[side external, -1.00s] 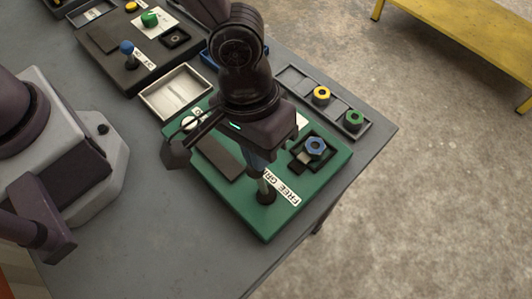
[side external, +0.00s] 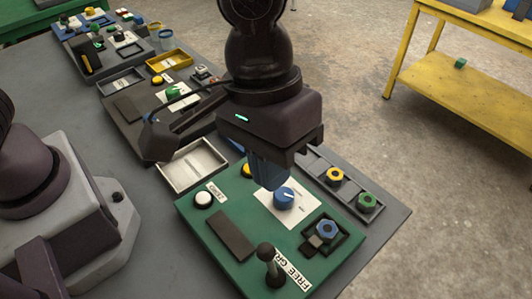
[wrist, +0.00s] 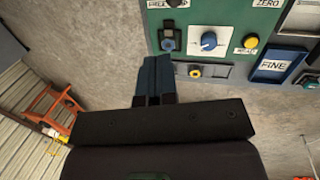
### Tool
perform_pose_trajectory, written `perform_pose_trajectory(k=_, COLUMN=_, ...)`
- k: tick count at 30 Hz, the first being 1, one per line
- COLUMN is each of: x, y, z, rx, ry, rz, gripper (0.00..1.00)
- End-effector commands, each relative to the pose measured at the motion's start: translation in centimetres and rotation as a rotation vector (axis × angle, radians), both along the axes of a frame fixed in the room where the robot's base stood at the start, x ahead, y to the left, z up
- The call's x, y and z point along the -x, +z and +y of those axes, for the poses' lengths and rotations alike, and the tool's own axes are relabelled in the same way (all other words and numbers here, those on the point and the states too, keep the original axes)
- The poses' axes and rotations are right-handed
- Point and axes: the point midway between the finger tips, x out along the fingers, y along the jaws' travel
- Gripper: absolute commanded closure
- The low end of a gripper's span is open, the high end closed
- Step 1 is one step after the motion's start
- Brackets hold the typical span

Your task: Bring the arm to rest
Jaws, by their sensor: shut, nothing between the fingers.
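My gripper (side external: 268,174) is shut and empty, its blue fingers pressed together and pointing down. The panel carries a white button (side external: 203,199), a yellow button (side external: 246,170), a dark pad (side external: 232,236) and an upright lever (side external: 266,252).
A grey tray with a yellow nut (side external: 335,175) and a green nut (side external: 367,200) lies right of the panel. An empty pale tray (side external: 193,167) and a dark panel (side external: 135,107) lie behind. A yellow bench (side external: 460,85) stands apart across open floor.

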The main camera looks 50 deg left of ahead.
Motion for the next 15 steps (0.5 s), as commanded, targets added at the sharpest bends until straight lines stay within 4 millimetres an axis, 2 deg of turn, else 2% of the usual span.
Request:
perform_pose_trajectory(k=3, x=0.2, y=-0.1, z=0.4, rx=-0.007, ry=-0.085, rz=-0.011, gripper=1.0)
perform_pose_trajectory(k=5, x=0.6, y=-0.7, z=1.4, rx=-0.03, ry=-0.158, rz=-0.014, gripper=1.0)
perform_pose_trajectory(k=9, x=0.5, y=0.8, z=6.4, rx=-0.074, ry=-0.279, rz=-0.101, gripper=1.0)
perform_pose_trajectory(k=15, x=0.7, y=3.9, z=14.3, rx=-0.133, ry=-0.316, rz=-0.234, gripper=1.0)
